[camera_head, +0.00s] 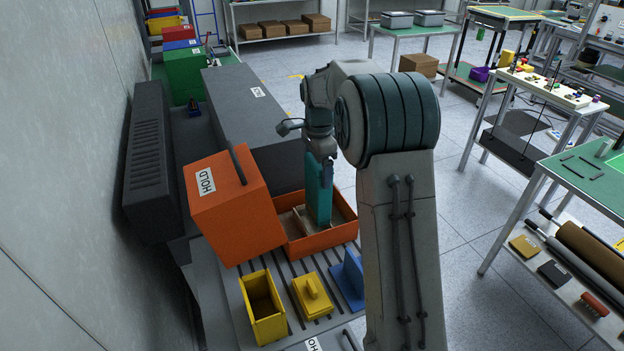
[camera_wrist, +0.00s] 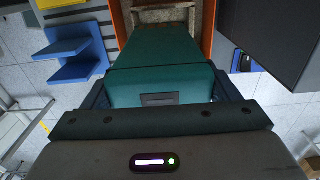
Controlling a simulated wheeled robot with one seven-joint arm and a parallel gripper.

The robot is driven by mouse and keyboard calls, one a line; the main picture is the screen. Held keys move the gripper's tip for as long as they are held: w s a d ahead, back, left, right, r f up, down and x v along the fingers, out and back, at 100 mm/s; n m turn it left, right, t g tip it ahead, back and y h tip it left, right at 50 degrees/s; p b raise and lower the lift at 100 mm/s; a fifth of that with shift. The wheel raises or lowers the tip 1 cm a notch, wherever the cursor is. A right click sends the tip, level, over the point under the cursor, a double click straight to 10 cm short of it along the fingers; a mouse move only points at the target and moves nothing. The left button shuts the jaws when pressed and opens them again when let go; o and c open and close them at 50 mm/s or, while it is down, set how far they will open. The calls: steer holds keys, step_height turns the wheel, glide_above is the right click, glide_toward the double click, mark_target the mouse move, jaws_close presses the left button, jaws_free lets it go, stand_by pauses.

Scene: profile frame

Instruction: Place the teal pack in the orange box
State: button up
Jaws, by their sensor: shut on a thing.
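The teal pack (camera_head: 319,192) is a tall flat block hanging upright below my gripper (camera_head: 321,160). In the wrist view my gripper (camera_wrist: 160,95) is shut on the teal pack (camera_wrist: 162,55), with a finger on each side. The orange box (camera_head: 325,243) is open at the top, and its rim also shows in the wrist view (camera_wrist: 122,22). The pack's lower end is within the box's outline, close to a light brown divider or insert (camera_head: 300,222). I cannot tell whether the pack touches the floor of the box; my arm hides part of the right side.
A tilted orange lid or case marked HOLD (camera_head: 236,205) stands at the box's left. A yellow bin (camera_head: 262,305), a yellow block (camera_head: 312,296) and a blue bracket (camera_head: 349,279) stand in front. A large dark grey case (camera_head: 255,115) lies behind.

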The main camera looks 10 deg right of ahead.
mark_target(313, 181)
steer(key=shift+w+a+f, duration=0.35)
steer(key=shift+a+f, duration=0.05)
steer(key=shift+a, duration=0.25)
steer(key=shift+f+p, duration=0.5)
steer(key=shift+f, duration=1.5)
steer(key=shift+f, duration=0.2)
steer(key=o, duration=1.9)
steer(key=shift+r, duration=0.15)
